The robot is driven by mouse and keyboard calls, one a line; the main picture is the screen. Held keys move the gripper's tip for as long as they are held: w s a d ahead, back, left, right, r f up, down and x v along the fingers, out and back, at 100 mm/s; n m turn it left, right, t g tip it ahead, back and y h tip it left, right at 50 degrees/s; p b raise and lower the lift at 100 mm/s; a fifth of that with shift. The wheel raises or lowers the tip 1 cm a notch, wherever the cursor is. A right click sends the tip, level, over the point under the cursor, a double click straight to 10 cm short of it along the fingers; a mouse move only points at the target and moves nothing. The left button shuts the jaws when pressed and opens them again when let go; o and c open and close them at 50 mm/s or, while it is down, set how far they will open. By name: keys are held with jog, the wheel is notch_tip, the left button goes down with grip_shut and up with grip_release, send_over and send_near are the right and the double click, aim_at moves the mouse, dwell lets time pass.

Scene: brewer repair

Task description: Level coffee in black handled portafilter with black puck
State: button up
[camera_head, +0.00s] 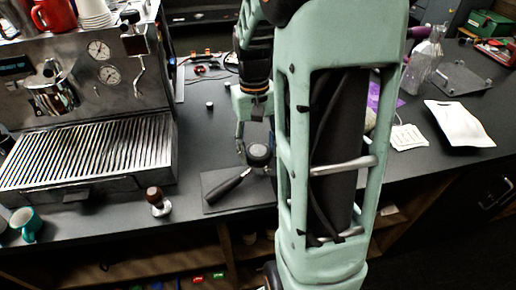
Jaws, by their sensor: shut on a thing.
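My gripper (257,151) points down near the middle of the view and is shut on the black puck (260,154), a round dark piece with a lighter rim. One finger shows left of the puck; the other side is partly hidden by my arm. The black handled portafilter (228,187) lies on a dark mat (212,179), its handle pointing to the lower left. Its basket end is just below the puck and largely hidden, so the coffee is not visible. I cannot tell whether the puck touches the basket.
A steel espresso machine (90,150) stands at left with stacked cups on top. A white bag (458,125) and a clear bottle (428,52) are at right. My arm blocks the centre right.

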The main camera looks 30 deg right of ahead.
jog(key=n+p, duration=0.1)
jog(key=n, duration=0.6)
jog(key=shift+h, duration=0.4)
jog(key=m+p, duration=0.1)
jog(key=m, duration=0.5)
jog(key=shift+m+y+p, duration=0.35)
jog(key=shift+m+y, duration=0.05)
jog(key=m, duration=0.4)
jog(key=shift+p, duration=0.35)
jog(key=shift+m+y+p, duration=0.35)
jog(key=shift+m+y, duration=0.05)
jog(key=shift+m, duration=1.3)
